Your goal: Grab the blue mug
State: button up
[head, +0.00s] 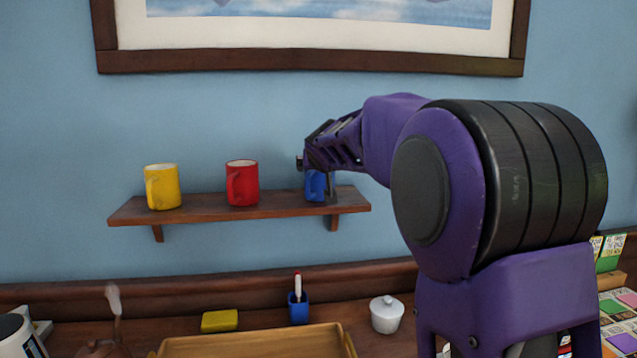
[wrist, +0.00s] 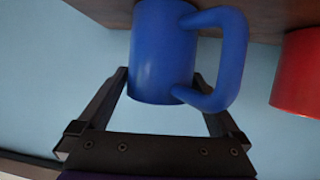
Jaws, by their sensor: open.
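The blue mug (head: 315,185) stands on the right end of the wooden wall shelf (head: 282,204), partly hidden by my gripper (head: 318,180) in the head view. In the wrist view the blue mug (wrist: 162,55) is large, with its handle pointing right. My gripper (wrist: 168,100) is open there, one finger to the left of the mug and the other to the right, below the handle. The mug's near part shows between the fingers. I cannot tell whether either finger touches it.
A red mug (head: 242,183) stands mid-shelf and a yellow mug (head: 162,187) at the left; the red one also shows in the wrist view (wrist: 297,75). Below are a tray (head: 255,343), a blue pen cup (head: 298,308) and a white lidded pot (head: 387,315). A framed picture (head: 310,62) hangs above.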

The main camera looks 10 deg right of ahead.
jog(key=shift+s+r, duration=0.1)
jog(key=shift+c, duration=0.9)
jog(key=c, duration=1.2)
jog(key=shift+r, duration=0.1)
